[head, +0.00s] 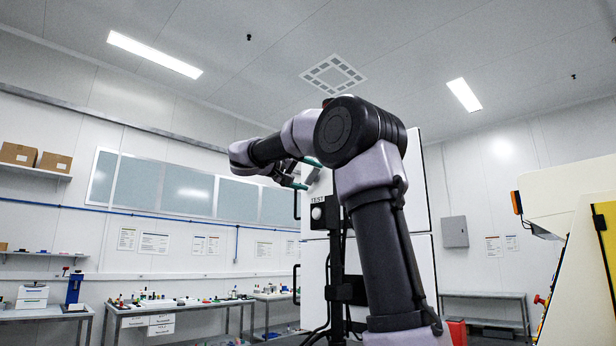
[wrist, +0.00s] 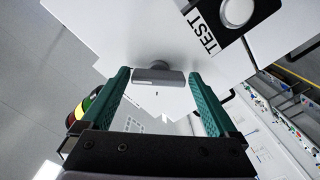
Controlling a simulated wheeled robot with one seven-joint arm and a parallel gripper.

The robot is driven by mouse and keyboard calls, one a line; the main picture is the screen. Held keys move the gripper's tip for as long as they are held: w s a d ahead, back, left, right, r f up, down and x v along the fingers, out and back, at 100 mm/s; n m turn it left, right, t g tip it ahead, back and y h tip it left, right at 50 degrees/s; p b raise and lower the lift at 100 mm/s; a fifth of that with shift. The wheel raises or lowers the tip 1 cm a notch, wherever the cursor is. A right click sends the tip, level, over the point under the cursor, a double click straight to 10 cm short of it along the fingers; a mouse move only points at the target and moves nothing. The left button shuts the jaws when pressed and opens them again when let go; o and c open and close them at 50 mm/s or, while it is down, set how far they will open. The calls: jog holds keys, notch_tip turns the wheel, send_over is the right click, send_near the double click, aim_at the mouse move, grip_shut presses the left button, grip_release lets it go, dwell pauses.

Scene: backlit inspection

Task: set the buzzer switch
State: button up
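A black box labelled TEST with a round white button (head: 317,213) is on a dark post in the head view. The button (wrist: 236,12) and its label also show at the top right of the wrist view. No label reading "buzzer" is legible. My gripper (head: 311,176) is above the TEST box, its green fingers spread. In the wrist view, my gripper (wrist: 159,75) is open with nothing clamped. A grey rounded bar (wrist: 158,77) shows between the fingertips against a white panel; I cannot tell whether it is the switch, or how far off it is.
A red, yellow and green stack light (wrist: 84,108) is beside the left finger in the wrist view. White cabinet doors (head: 415,190) stand behind my arm. A cluttered bench (head: 180,306) is at left, and a cream-and-yellow machine (head: 570,240) at right.

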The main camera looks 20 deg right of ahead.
jog(key=v, duration=1)
jog(key=shift+a, duration=0.4)
jog(key=shift+s, duration=0.15)
jog(key=s+d+f+n+y, duration=0.2)
jog(key=s+d+f+y, duration=0.15)
jog(key=f, duration=0.55)
jog(key=s+d+f+n+y, duration=0.2)
jog(key=s+f+y, duration=0.3)
jog(key=f, duration=0.4)
jog(key=s+a+f+m+y, duration=0.1)
jog(key=s+a+f+y, duration=0.2)
jog(key=f, duration=0.3)
jog(key=s+a+f+m+y, duration=0.1)
jog(key=s+a+f+y, duration=0.2)
jog(key=s+f, duration=0.3)
jog(key=s+a+f+m+t+y, duration=0.1)
jog(key=s+a+f+y, duration=0.3)
jog(key=f, duration=0.3)
jog(key=shift+s, duration=0.65)
